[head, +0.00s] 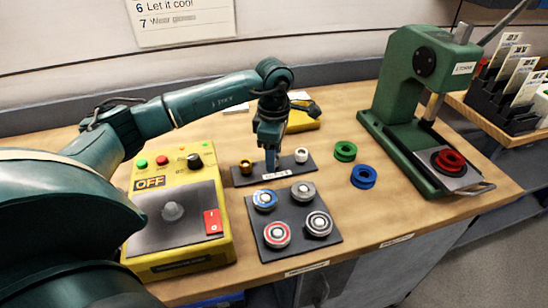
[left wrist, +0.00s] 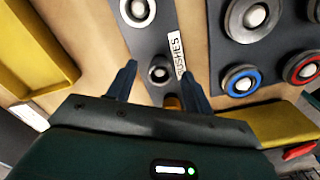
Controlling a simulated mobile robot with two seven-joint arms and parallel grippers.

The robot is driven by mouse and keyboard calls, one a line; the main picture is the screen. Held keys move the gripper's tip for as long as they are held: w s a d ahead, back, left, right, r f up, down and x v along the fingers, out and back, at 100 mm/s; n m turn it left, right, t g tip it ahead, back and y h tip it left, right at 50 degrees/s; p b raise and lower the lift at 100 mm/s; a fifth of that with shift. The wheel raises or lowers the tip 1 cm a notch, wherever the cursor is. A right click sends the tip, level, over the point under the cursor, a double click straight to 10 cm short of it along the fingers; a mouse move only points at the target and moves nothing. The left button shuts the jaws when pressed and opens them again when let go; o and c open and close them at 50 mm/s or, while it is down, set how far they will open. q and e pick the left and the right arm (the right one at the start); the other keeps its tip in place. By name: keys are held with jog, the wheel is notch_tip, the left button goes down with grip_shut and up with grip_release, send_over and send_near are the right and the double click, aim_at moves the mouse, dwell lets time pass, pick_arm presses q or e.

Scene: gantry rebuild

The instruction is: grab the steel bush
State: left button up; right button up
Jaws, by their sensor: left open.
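A dark bush strip with a white label (head: 275,176) lies on the bench; it also shows in the left wrist view (left wrist: 180,20). In the left wrist view a steel-grey bush (left wrist: 158,74) sits mid-strip, between a white bush (left wrist: 138,10) and a brass bush (left wrist: 172,102). In the head view the brass bush (head: 245,167) and white bush (head: 301,155) flank my left gripper (head: 271,167), which hides the strip's middle. My left gripper is open and points down over the strip. In the left wrist view its fingers (left wrist: 160,80) stand either side of the grey bush, holding nothing.
A dark plate (head: 297,241) with several round parts lies in front of the strip. A yellow control box (head: 180,215) stands left. Green (head: 345,151) and blue (head: 363,177) rings lie right, before a green press (head: 405,110) holding a red ring (head: 448,160). A yellow tray (head: 303,122) lies behind.

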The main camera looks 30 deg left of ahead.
pick_arm(q)
jog(key=shift+f, duration=0.2)
jog(key=c, duration=1.1)
jog(key=shift+o, duration=0.2)
jog(key=shift+r, duration=0.1)
